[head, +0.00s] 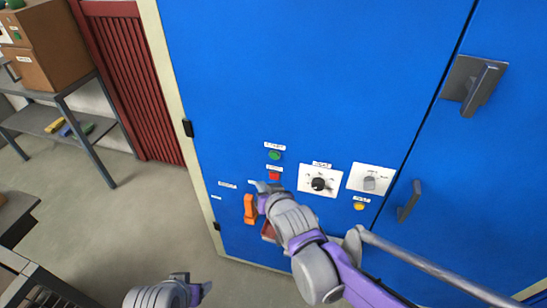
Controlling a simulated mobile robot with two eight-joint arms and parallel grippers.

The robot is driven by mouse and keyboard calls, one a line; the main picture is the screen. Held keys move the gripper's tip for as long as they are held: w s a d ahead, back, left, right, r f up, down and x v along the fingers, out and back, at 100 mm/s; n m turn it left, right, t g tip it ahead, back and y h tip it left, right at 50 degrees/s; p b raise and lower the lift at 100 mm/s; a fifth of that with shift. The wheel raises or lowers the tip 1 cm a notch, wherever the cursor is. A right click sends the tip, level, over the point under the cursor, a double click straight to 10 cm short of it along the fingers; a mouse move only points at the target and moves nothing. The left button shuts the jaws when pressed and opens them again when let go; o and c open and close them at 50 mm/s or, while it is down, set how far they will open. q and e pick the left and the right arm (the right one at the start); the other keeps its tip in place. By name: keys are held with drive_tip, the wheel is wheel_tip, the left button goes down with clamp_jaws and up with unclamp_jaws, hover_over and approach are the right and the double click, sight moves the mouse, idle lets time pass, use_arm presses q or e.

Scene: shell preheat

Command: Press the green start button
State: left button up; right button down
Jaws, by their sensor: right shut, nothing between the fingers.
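The green start button (275,155) is on the blue cabinet front, under a small white label. A red button (274,175) sits just below it, under its own label. My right gripper (263,187) is shut and empty. Its tips are just below the red button in the picture, lower than the green button and apart from it. Whether the tips touch the panel cannot be told. The green button is fully in view. My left gripper (192,287) is low at the bottom edge, away from the panel; its jaw opening is unclear.
A dial plate (309,186), a second switch plate (357,178) and a yellow button (359,206) are right of the buttons. An orange handle (250,210) sits lower left of my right gripper. Door handles (481,90) project at right. A shelf with boxes (48,55) stands at left.

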approach(270, 157)
drive_tip(key=shift+s+a+f+x, duration=0.1)
drive_tip(key=shift+a+x, duration=0.05)
drive_tip(key=shift+x, duration=0.7)
drive_tip(key=shift+s+a+f+x, duration=0.1)
drive_tip(key=shift+a+x, duration=0.05)
drive_tip(key=shift+x, duration=0.75)
drive_tip(key=shift+s+a+f+x, duration=0.1)
drive_tip(key=shift+x, duration=0.75)
drive_tip(key=shift+w, duration=0.1)
drive_tip(key=shift+w+d, duration=0.15)
drive_tip(key=shift+w, duration=0.15)
drive_tip(key=shift+w+d, duration=0.1)
drive_tip(key=shift+w, duration=0.25)
idle(0.9)
drive_tip(key=shift+s, duration=0.1)
drive_tip(key=shift+s+a, duration=0.25)
drive_tip(key=shift+s, duration=0.45)
drive_tip(key=shift+s+a, duration=0.25)
drive_tip(key=shift+s, duration=0.55)
drive_tip(key=shift+s+a, duration=0.3)
drive_tip(key=shift+s, duration=0.5)
drive_tip(key=shift+s+a, duration=0.25)
drive_tip(key=shift+s, duration=0.55)
